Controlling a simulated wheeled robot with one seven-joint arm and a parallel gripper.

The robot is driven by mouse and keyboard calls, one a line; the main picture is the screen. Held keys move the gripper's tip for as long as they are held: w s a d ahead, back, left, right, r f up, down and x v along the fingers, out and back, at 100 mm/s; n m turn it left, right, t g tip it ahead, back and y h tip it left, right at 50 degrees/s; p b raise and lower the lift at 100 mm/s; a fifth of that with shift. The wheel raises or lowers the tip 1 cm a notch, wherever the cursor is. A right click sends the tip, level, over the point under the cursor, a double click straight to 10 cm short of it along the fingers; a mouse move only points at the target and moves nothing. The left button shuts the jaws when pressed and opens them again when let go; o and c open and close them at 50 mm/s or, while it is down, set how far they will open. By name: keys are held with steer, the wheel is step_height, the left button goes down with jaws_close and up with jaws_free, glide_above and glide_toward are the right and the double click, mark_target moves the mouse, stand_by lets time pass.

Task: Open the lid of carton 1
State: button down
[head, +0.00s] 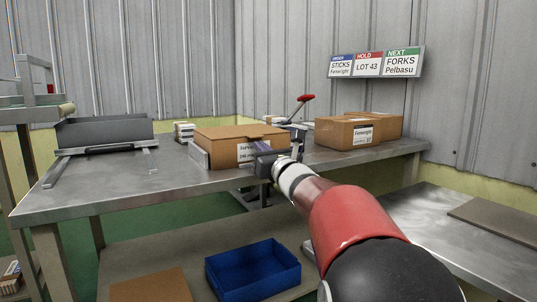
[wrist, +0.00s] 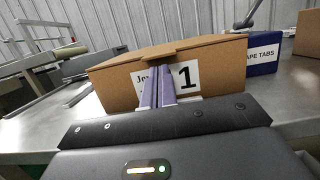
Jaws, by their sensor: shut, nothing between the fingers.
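Carton 1 (head: 222,150) is a brown cardboard box standing on the metal workbench. In the wrist view it (wrist: 118,88) faces me, with a white label bearing a large "1". Its lid (head: 240,131) lies down over the top and looks closed, with a small tab (wrist: 166,57) at the middle of the front edge. My gripper (head: 256,149) is in front of the carton's front face. In the wrist view its purple fingers (wrist: 158,80) are shut and empty, over the label just below the tab. Whether they touch the cardboard I cannot tell.
A blue box labelled as tape tabs (wrist: 262,54) stands right of the carton. Two brown cartons (head: 346,132) stand farther right. A grey tray (head: 104,132) is at the left of the workbench (head: 100,190). A blue bin (head: 253,270) sits on the lower shelf.

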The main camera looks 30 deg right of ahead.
steer(key=shift+w, duration=0.35)
steer(key=shift+r, duration=0.15)
